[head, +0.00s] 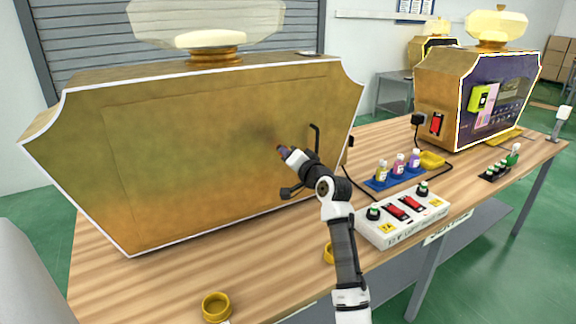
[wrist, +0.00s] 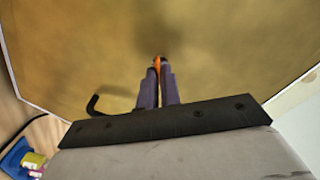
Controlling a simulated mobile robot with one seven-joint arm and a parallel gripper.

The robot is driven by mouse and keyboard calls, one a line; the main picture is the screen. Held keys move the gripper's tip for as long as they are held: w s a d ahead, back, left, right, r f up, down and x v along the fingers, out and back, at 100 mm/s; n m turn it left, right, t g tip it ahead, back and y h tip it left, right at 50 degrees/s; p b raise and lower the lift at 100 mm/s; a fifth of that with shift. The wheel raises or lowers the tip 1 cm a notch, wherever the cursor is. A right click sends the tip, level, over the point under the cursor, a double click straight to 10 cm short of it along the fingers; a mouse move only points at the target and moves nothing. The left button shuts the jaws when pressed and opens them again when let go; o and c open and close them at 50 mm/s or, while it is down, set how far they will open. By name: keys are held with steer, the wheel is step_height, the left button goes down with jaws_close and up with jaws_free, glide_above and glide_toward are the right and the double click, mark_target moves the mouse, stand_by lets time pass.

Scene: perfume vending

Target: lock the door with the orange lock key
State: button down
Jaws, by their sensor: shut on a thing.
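The large gold bottle-shaped machine (head: 190,150) stands at the left of the table, its broad flat gold door facing me. My gripper (head: 281,149) is at the right half of this door, its fingers pointing at it. In the wrist view, my gripper (wrist: 158,75) is shut on the orange lock key (wrist: 157,62), whose tip shows between the fingertips. The key points at the gold panel; whether it touches or sits in a lock cannot be told. A dark bent handle (head: 315,135) is just right of the gripper; in the wrist view it is at the left (wrist: 93,103).
A white switch box (head: 432,222) with red switches stands right of my arm. Small bottles on a blue tray (head: 379,184) are behind it. A second gold machine (head: 448,75) is at the back right. A yellow ring (head: 216,306) lies at the front edge.

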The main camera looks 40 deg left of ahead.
steer(key=shift+n+b, duration=3.45)
steer(key=shift+n, duration=1.35)
steer(key=c, duration=1.6)
jaws_free()
steer(key=b+v, duration=0.1)
steer(key=v, duration=1.3)
